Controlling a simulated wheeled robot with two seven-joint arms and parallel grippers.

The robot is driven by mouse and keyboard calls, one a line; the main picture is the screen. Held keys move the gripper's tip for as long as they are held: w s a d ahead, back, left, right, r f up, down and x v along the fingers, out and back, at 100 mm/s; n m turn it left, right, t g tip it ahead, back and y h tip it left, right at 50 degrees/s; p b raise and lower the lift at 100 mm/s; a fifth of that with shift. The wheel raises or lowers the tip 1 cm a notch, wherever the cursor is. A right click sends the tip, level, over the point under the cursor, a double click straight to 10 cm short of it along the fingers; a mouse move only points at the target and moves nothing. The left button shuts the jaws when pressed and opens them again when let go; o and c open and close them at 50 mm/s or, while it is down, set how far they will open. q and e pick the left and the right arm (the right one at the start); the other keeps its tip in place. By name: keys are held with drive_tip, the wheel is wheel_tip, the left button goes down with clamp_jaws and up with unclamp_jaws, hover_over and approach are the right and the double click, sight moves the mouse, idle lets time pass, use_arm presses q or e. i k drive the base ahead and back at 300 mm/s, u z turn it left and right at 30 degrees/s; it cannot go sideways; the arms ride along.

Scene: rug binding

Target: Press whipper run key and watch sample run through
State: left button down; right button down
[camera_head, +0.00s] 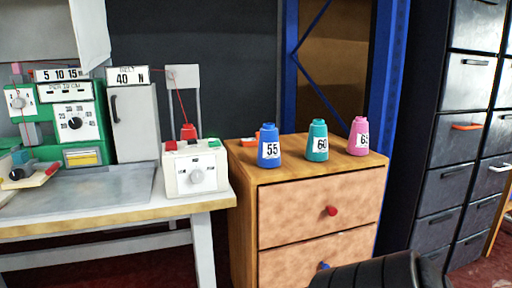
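The green whipper machine (71,118) stands on the workbench at the left, with a "5 10 15" sign, a "PER CM" sign and white dial panels. A white control box (196,169) sits near the bench's right end, with a grey knob on its front. It has a red key (170,146) and a green key (214,143) on top; I cannot read any key labels. A red thread (178,88) runs from a stand down to a red cone (188,132) behind the box. The sample cannot be made out.
A wooden drawer cabinet (317,212) right of the bench carries a blue cone (269,146) marked 55, a teal cone (317,141) marked 60 and a pink cone (358,137). Dark drawer units (462,115) stand at the right. A grey plate (85,190) covers the bench front.

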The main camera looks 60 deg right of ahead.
sight(215, 143)
drive_tip(key=z, duration=0.8)
